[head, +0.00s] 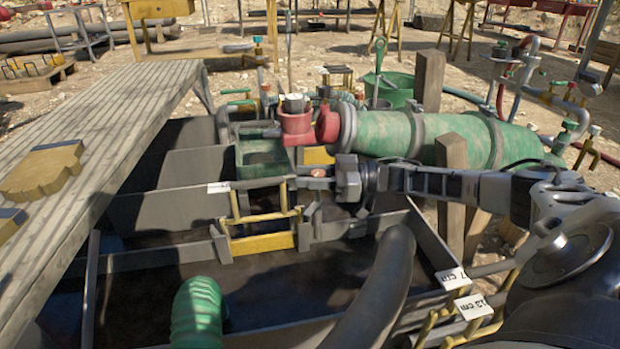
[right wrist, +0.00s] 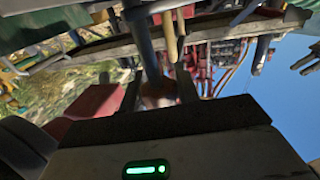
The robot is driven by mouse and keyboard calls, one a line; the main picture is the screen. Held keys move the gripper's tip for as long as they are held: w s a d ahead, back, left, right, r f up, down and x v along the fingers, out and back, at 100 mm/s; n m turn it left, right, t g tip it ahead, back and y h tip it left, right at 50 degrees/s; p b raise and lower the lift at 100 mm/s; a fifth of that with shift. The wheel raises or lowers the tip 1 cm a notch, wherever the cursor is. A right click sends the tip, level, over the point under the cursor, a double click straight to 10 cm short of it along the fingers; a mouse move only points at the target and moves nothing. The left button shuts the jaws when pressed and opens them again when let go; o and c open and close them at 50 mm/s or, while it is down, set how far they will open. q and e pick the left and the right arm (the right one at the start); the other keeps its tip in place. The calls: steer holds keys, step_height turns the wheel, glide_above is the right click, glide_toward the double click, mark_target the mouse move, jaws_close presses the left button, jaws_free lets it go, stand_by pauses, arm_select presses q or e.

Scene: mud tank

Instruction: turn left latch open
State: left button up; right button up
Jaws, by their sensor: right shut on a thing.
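My right gripper (head: 305,183) reaches in from the right over the mud tank, its tips at the top right of a yellow gate frame (head: 264,243) in the tank's divider. In the right wrist view its fingers (right wrist: 158,95) are closed around a small brownish rounded part, which looks like the latch (right wrist: 156,92). The fingers and the wrist body hide most of it, so its turn angle cannot be told. A dark post and a yellow bar stand just beyond it. My left gripper is not in view.
A wooden walkway (head: 95,110) runs along the left. A red valve (head: 297,122) and a green cylinder (head: 450,136) stand behind my right arm. A green hose (head: 197,312) and a dark pipe (head: 375,290) rise in front. Wooden posts (head: 452,185) stand close to the arm.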

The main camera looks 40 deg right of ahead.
steer(key=shift+s+a+n+g+y, duration=0.1)
steer(key=shift+n+g+y, duration=0.75)
steer(key=shift+g, duration=0.35)
steer(key=shift+s+a+n+g+y, duration=0.1)
steer(key=shift+n+g+y, duration=0.65)
steer(key=shift+n+g, duration=0.35)
steer(key=shift+r, duration=0.1)
steer(key=o, duration=1)
steer(key=shift+d, duration=0.1)
